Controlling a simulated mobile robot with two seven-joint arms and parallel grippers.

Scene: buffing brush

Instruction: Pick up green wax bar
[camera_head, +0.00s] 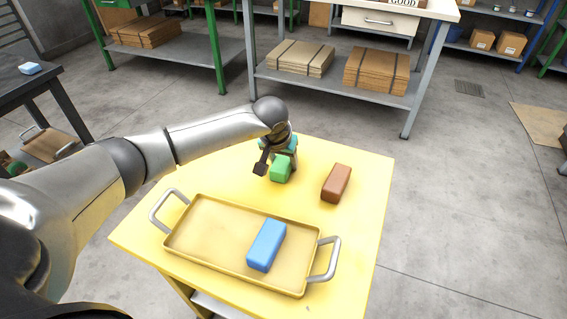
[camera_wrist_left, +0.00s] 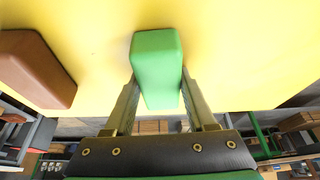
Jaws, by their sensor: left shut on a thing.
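The green wax bar (camera_head: 281,169) is at the back of the yellow table, left of the brown bar. My left gripper (camera_head: 279,160) reaches down over it from behind and is shut on it. In the left wrist view the green bar (camera_wrist_left: 158,68) sits between the two fingers of my left gripper (camera_wrist_left: 162,100), which touch its sides. I cannot tell whether the bar is clear of the table. Its rear part is hidden by the gripper in the head view. My right gripper is not in view.
A brown bar (camera_head: 336,183) lies on the yellow table (camera_head: 368,160), right of the green one; it shows in the wrist view (camera_wrist_left: 36,68). A tan tray (camera_head: 205,244) with metal handles holds a blue bar (camera_head: 266,245) at the front. Shelving stands behind.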

